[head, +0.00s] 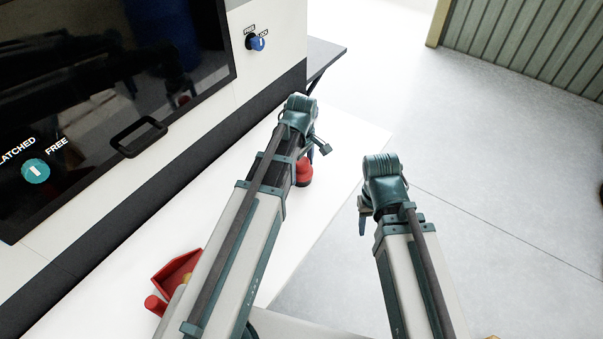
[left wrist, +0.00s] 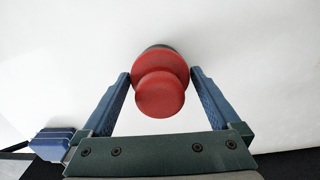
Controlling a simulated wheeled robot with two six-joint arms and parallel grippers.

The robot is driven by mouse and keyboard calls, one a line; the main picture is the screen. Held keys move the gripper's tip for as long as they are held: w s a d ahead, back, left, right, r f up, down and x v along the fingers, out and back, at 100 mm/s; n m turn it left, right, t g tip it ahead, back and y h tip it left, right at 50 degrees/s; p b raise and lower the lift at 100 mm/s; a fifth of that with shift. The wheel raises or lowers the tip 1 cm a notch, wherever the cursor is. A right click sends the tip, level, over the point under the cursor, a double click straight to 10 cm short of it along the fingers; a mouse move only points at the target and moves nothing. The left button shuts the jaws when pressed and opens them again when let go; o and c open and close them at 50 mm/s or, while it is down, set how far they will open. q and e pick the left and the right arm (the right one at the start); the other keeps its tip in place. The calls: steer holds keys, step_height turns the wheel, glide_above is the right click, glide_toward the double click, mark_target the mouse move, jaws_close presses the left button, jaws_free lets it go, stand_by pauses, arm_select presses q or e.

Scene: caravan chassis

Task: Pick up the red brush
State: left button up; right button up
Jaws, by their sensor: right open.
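The red brush (head: 304,171) is round, with a dark base, and shows beside my left arm over the white surface in the head view. In the left wrist view the red brush (left wrist: 160,92) is seen along its knob, between the fingers of my left gripper (left wrist: 160,75). The fingers are wide apart, and their tips line up with both sides of the brush's wider red part. I cannot tell whether they press on it. In the head view the left gripper is mostly hidden by its arm. My right gripper (head: 363,218) is open and empty, partly hidden by its wrist.
A red scoop-like tray (head: 177,272) lies on the white surface (head: 130,225) at the lower left, partly behind my left arm. A dark panel with a black handle (head: 138,137) and a blue knob (head: 256,42) border the surface. Open floor (head: 480,140) lies to the right.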

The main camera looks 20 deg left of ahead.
arm_select(q)
steer(key=c, duration=1.3)
steer(key=shift+o, duration=0.2)
arm_select(e)
steer(key=shift+r, duration=0.1)
